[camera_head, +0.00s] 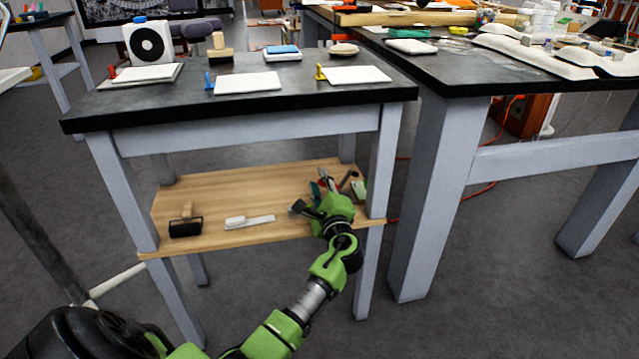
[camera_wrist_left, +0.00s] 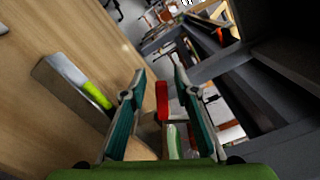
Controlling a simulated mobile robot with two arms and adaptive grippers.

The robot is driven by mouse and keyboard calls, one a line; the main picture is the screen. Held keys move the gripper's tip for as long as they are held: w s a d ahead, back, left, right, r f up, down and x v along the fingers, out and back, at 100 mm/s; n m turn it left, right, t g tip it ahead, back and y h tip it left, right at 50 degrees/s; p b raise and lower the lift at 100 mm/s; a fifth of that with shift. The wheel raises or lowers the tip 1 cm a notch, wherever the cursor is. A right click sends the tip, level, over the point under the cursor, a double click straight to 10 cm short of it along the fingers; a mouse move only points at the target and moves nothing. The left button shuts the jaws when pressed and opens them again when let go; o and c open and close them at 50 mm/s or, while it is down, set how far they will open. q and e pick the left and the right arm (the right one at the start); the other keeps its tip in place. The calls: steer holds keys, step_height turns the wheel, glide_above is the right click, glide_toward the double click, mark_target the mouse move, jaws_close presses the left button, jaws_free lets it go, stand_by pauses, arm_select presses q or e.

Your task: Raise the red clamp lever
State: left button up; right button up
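In the head view, a small red lever (camera_head: 112,71) stands upright at the left end of the dark tabletop, beside a white slab (camera_head: 147,73). My left gripper (camera_head: 318,194) is far from it, low over the right part of the wooden shelf under the table. In the left wrist view, my left gripper (camera_wrist_left: 160,80) has its two teal-lined fingers apart. A red rounded piece (camera_wrist_left: 162,100) shows between the fingers, with no visible contact. I cannot tell what it belongs to; its lower part is hidden. My right gripper is not in view.
Blue (camera_head: 208,81) and yellow (camera_head: 320,72) levers stand by other white slabs. The wooden shelf (camera_head: 215,195) holds a black roller (camera_head: 186,222), a white brush (camera_head: 250,220) and a green-and-white item (camera_head: 357,188). The tabletop edge and table legs border the arm.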

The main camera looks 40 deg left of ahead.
arm_select(q)
steer(key=v, duration=1.2)
steer(key=shift+w, duration=0.1)
